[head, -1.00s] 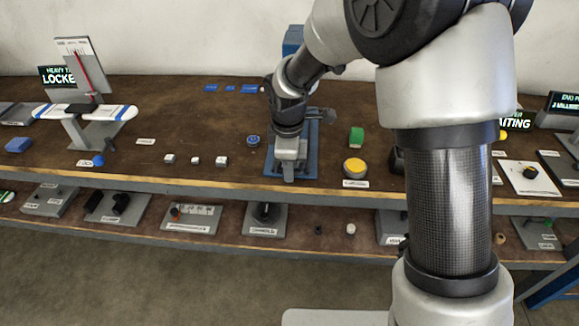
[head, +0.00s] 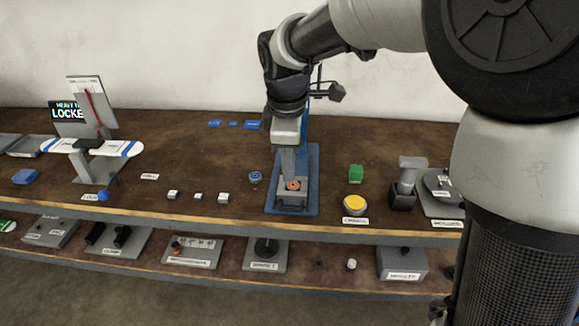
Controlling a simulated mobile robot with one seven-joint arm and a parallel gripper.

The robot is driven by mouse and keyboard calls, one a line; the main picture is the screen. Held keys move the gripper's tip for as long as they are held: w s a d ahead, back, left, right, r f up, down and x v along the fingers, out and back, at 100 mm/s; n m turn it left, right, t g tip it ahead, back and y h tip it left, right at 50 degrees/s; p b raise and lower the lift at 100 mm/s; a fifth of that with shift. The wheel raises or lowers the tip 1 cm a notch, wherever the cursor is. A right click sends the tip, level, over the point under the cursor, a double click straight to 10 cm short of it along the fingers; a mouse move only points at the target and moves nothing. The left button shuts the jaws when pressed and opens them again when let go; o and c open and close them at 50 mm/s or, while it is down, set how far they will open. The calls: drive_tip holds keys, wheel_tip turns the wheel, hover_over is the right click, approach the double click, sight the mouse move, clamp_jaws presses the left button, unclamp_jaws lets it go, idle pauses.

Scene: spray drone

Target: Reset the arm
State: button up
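My arm comes in from the upper right of the head view and bends down over the workbench (head: 190,165). My gripper (head: 289,174) points down over a blue base (head: 306,205) with a grey block that has an orange round part (head: 293,185) on top. The fingertips are just above or behind the orange part in the picture; I cannot tell if they touch it. The fingers show as one grey shape, so the gap between them is hidden. No held object is visible.
A lower shelf holds several fixtures.

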idle(0.3)
drive_tip(key=s+d+r+m+t+p, duration=0.1)
drive_tip(key=s+d+r+m+p, duration=0.25)
drive_tip(key=d+r, duration=0.2)
drive_tip(key=s+d+r+m+t+p, duration=0.1)
drive_tip(key=s+d+r+m+p, duration=0.3)
drive_tip(key=r, duration=0.3)
drive_tip(key=s+d+r+m+p, duration=0.1)
drive_tip(key=s+d+r+m, duration=0.1)
drive_tip(key=s+m, duration=0.3)
drive_tip(key=s+d+r+m+t+p, duration=0.1)
drive_tip(key=s+d+r+m+p, duration=0.1)
drive_tip(key=s+d+m, duration=0.3)
drive_tip(key=s, duration=0.2)
drive_tip(key=shift+s+d+r, duration=0.3)
drive_tip(key=shift+s+r, duration=0.05)
idle(0.6)
